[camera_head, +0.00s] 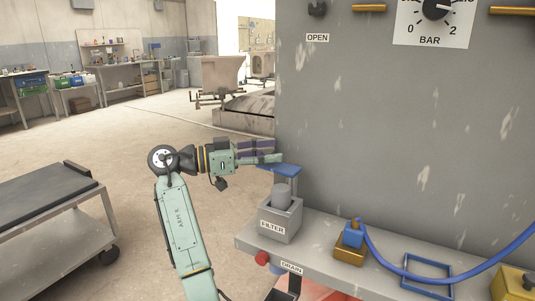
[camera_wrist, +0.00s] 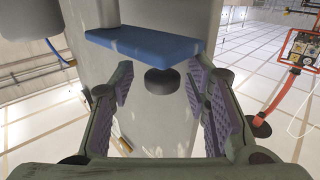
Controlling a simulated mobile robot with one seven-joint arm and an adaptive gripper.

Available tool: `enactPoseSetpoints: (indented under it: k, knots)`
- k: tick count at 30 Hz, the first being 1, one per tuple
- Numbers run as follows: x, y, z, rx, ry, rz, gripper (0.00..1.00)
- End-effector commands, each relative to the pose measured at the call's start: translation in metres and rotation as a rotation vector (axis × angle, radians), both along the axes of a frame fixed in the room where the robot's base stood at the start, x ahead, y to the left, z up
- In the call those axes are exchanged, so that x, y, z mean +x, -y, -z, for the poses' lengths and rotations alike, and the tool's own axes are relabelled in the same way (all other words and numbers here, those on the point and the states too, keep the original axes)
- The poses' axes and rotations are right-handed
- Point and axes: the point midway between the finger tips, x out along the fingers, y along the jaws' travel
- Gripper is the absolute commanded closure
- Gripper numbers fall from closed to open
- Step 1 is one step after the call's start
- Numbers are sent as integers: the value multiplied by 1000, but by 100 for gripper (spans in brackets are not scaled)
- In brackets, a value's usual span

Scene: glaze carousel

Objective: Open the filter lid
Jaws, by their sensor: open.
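The grey box labelled FILTER (camera_head: 268,224) stands on the machine's shelf, with a grey cylinder (camera_head: 282,194) rising from its top. A flat blue plate (camera_head: 279,170), which looks like the filter lid, is above and behind the cylinder; how it joins the box is hidden. My gripper (camera_head: 275,152) is just above this plate, its fingers pointing right toward the machine. In the wrist view the open fingers (camera_wrist: 160,78) have nothing between their pads. The blue plate (camera_wrist: 145,42) lies ahead of the fingertips, with a dark round knob (camera_wrist: 162,82) below it. Contact with the plate cannot be told.
The machine's tall grey panel (camera_head: 400,130) stands close on the right. The shelf holds a red knob (camera_head: 262,258) by the DRAIN label (camera_head: 291,267), a blue-and-yellow fitting (camera_head: 351,240) and a blue hose (camera_head: 440,281). A cart (camera_head: 50,215) stands left; floor is free behind my arm.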

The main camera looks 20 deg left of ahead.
Motion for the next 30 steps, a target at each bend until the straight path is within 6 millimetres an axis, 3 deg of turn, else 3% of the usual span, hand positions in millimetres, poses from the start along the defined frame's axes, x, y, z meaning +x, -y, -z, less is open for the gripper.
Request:
enactPoseSetpoints:
  k: [8, 21, 30]
  knots:
    - [-9, -16, -1, 0, 1, -2, 57]
    - [-55, -89, -1, 0, 1, -2, 57]
    - [-63, -102, 0, 0, 0, 1, 57]
